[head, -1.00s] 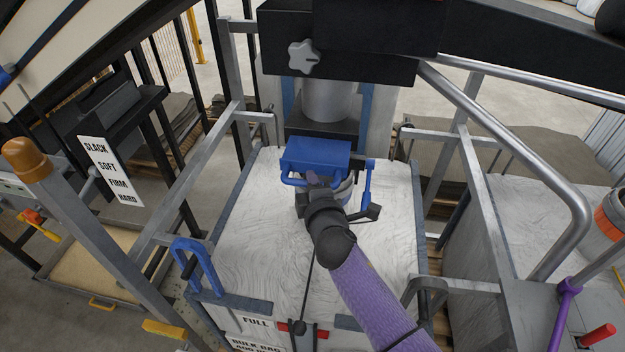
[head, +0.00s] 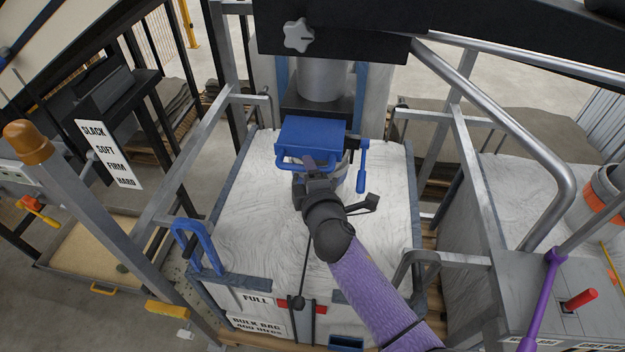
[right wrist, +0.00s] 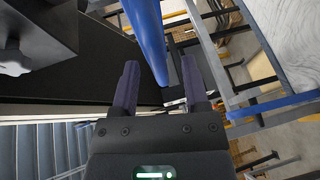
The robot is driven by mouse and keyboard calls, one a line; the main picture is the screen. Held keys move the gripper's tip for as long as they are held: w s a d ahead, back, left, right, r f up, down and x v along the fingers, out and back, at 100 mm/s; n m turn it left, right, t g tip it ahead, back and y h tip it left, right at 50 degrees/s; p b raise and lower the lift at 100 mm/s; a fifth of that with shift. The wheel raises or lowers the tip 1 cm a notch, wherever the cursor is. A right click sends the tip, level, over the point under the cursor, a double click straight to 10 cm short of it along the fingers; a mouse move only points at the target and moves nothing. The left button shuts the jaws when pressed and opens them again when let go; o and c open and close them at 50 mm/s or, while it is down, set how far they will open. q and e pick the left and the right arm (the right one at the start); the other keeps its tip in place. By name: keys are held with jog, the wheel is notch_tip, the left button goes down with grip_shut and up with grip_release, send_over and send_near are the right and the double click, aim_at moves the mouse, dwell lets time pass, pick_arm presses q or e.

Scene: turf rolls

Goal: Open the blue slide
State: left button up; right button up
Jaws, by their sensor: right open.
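The blue slide (head: 312,133) is a flat blue plate under a grey spout, above the white bulk bag, with a blue bar handle (head: 287,164) along its front. My right gripper (head: 309,163) is at this handle, its arm coming up from the lower right. In the right wrist view a blue bar (right wrist: 148,38) runs down between the two dark fingers of the right gripper (right wrist: 160,85). The fingers stand apart on either side of it, and I cannot tell whether either touches it. My left gripper is not in view.
A blue lever (head: 363,165) hangs right of the slide. Grey rails (head: 190,165) flank the bag (head: 250,205). A blue clamp-like handle (head: 195,245) stands at the front left. A purple lever (head: 543,295) and a red handle (head: 578,299) are at the lower right.

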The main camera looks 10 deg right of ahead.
jog(key=s+r, duration=0.1)
jog(key=s, duration=0.7)
jog(key=shift+r+p, duration=0.25)
jog(key=shift+p, duration=0.1)
jog(key=s+d+f+m+g+b, duration=0.1)
jog(key=s+f+m+g+b, duration=0.2)
jog(key=f, duration=0.8)
jog(key=s+d+f+m+g+b, duration=0.15)
jog(key=s+f+b, duration=0.3)
jog(key=f, duration=0.75)
jog(key=s+f+m+g+b, duration=0.25)
jog(key=s+f+g, duration=0.2)
jog(key=f, duration=0.65)
jog(key=s+d+f+m+g+b, duration=0.2)
jog(key=s+f+m+g+b, duration=0.1)
jog(key=s+f, duration=0.6)
jog(key=s+d+f+m+g+b, duration=0.3)
jog(key=s+f, duration=0.6)
jog(key=s, duration=0.6)
jog(key=shift+s+f+m+b, duration=0.35)
jog(key=shift+f+m+b, duration=0.05)
jog(key=shift+m+b, duration=0.4)
jog(key=shift+d, duration=0.1)
